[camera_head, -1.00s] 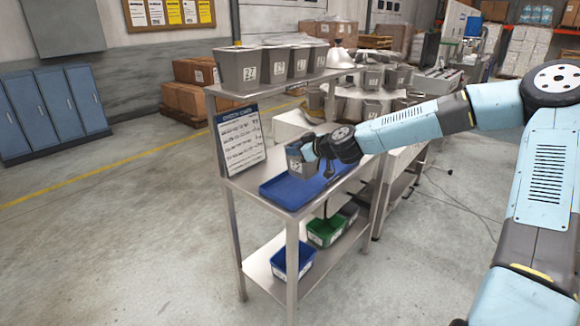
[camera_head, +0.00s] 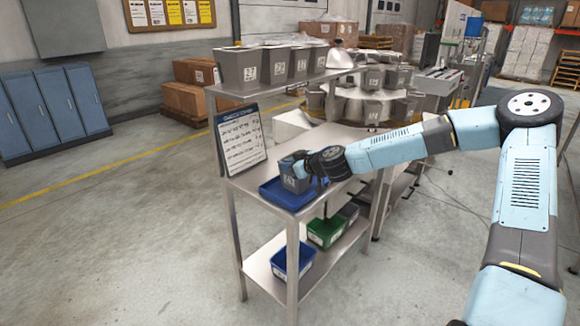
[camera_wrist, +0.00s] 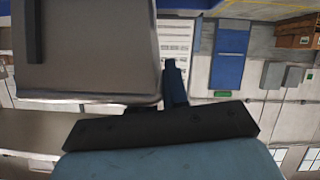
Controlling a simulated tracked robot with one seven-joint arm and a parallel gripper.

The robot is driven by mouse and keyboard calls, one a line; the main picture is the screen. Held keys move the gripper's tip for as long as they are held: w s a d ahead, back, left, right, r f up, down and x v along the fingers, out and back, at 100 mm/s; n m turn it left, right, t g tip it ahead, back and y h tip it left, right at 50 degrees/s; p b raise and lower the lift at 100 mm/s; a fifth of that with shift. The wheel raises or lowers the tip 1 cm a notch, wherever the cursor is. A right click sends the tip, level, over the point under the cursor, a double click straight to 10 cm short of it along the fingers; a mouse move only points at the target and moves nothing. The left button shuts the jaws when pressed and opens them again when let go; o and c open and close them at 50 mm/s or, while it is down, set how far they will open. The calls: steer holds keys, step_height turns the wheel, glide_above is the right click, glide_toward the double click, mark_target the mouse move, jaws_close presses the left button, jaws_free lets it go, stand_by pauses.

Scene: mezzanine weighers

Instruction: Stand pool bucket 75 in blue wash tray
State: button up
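A grey tapered bucket (camera_head: 291,182) with a white printed label, its number too small to read surely, is held by my gripper (camera_head: 303,167) at the blue wash tray. The blue tray (camera_head: 288,204) lies on the near end of the steel bench top. The bucket looks roughly upright over the tray's area; I cannot tell whether its base touches the tray floor. In the wrist view the bucket's grey wall (camera_wrist: 85,55) fills the upper left, with a blue finger (camera_wrist: 176,82) beside it.
A checklist board (camera_head: 240,138) stands at the bench's left edge. Several similar grey buckets (camera_head: 240,70) line the shelf above. Below, a lower shelf holds a blue bin (camera_head: 292,262) and a green bin (camera_head: 326,232). More buckets sit on a weigher (camera_head: 372,110) behind.

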steer(key=o, duration=0.5)
steer(key=shift+f, duration=0.1)
steer(key=shift+c, duration=0.2)
steer(key=v, duration=1.2)
steer(key=shift+d, duration=0.1)
